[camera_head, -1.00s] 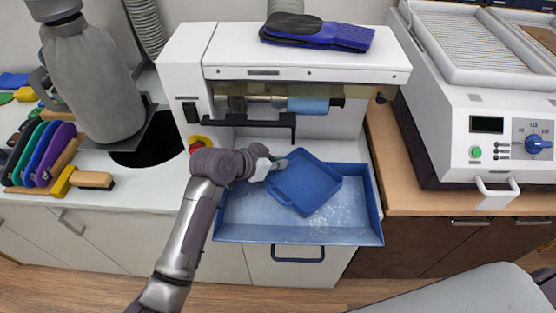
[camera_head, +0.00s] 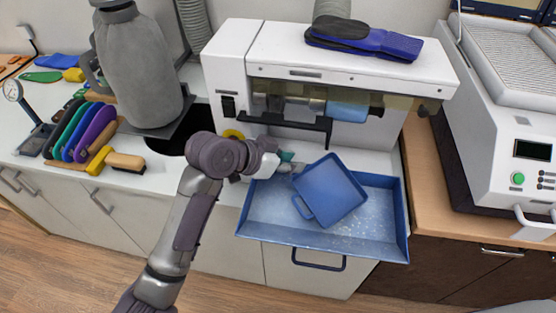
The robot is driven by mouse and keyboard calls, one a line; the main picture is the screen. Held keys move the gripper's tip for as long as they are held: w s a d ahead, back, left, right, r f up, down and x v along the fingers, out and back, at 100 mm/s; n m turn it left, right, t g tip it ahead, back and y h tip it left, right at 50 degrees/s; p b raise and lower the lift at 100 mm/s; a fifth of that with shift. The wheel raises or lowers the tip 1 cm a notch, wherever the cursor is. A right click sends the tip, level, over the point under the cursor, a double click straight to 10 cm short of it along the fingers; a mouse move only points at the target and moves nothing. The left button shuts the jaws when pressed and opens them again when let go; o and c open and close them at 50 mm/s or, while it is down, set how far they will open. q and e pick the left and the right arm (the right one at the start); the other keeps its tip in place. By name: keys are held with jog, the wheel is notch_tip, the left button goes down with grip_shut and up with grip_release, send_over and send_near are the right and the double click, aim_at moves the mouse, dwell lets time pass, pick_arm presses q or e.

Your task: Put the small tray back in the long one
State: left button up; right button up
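The small blue tray (camera_head: 330,188) is tilted and turned at an angle over the long blue tray (camera_head: 260,222). The long tray stands out from the white grinding machine, and light dust or specks show on its floor. My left gripper (camera_head: 287,165) is at the small tray's upper left edge. Its fingers are small and partly hidden there, but they appear closed on that edge. I cannot tell whether the small tray's lower corner touches the long tray. My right gripper is not in view.
The white machine (camera_head: 225,75) stands behind the trays, with blue-black insoles (camera_head: 365,38) on top. A grey dust bag (camera_head: 138,70) and colored tools (camera_head: 88,130) are on the left. A white press (camera_head: 500,120) stands on the right.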

pick_arm(q)
jog(key=v, duration=0.4)
jog(key=shift+s+a+r, duration=0.15)
jog(key=shift+a+r, duration=0.05)
dwell(0.3)
